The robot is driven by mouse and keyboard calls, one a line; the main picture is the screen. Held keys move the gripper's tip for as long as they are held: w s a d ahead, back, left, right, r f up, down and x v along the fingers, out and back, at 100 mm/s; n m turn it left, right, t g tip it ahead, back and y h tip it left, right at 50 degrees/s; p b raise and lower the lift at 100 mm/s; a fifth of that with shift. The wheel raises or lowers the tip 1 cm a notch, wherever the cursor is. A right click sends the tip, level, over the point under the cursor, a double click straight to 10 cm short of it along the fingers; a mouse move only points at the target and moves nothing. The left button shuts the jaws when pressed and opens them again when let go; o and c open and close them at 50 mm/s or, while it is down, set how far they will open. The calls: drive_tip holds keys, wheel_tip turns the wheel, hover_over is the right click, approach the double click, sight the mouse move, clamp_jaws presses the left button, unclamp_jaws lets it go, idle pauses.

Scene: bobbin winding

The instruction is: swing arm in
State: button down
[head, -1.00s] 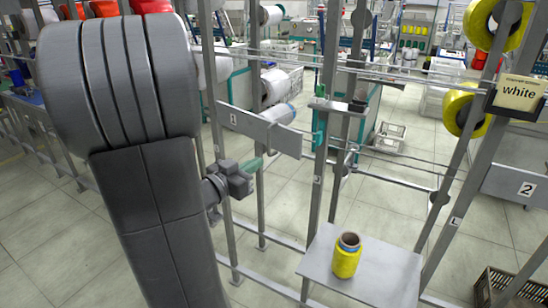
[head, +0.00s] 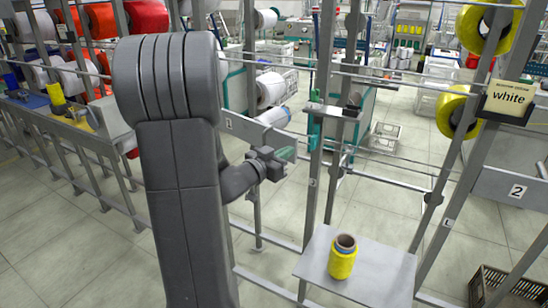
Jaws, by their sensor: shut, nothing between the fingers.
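My gripper (head: 284,158) is at the end of my grey arm, near mid-picture in the head view. It is shut and empty, with greenish fingertips pointing right, and appears in front of the frame's uprights. A gap shows between the gripper and these in the picture. I cannot tell which part is the swing arm. A yellow bobbin (head: 343,262) stands upright on a grey shelf plate (head: 385,275), lower right of the gripper.
Grey uprights and horizontal rods stand close around my gripper. Yellow spools (head: 458,112) and a "white" sign (head: 508,98) are at the right. A dark crate (head: 490,285) is at the lower right. My arm hides part of the frame at the left.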

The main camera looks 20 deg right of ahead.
drive_tip(key=shift+w+d, duration=0.25)
drive_tip(key=shift+d, duration=0.2)
drive_tip(key=x, duration=0.5)
drive_tip(key=shift+d, duration=0.1)
drive_tip(key=shift+s, duration=0.15)
